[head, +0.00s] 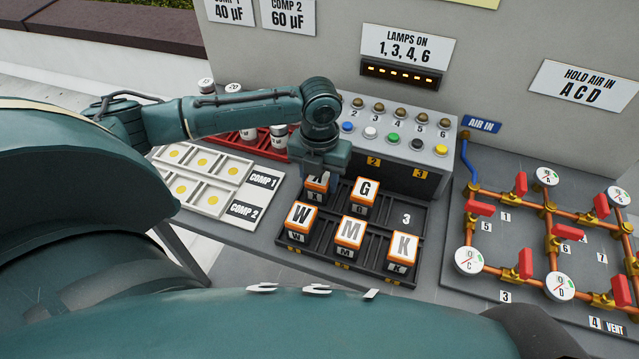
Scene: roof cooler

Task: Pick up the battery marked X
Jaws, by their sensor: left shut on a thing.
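The battery marked X (316,194) is an orange and dark block with a white label, at the back left of the black battery tray (413,208). My left gripper (318,172) comes down over it from above and is shut on it, hiding most of its top label. I cannot tell whether the battery is clear of its slot. Batteries marked G (364,192), W (300,217), M (349,233) and K (403,250) stand in the tray around it. My right gripper is not in view.
The tray slot marked 3 is empty. Behind it is a grey button box (405,145). At the left is a white board (208,178) with yellow dots, and a red rack (270,147). Copper pipes with red valves (525,264) are on the right.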

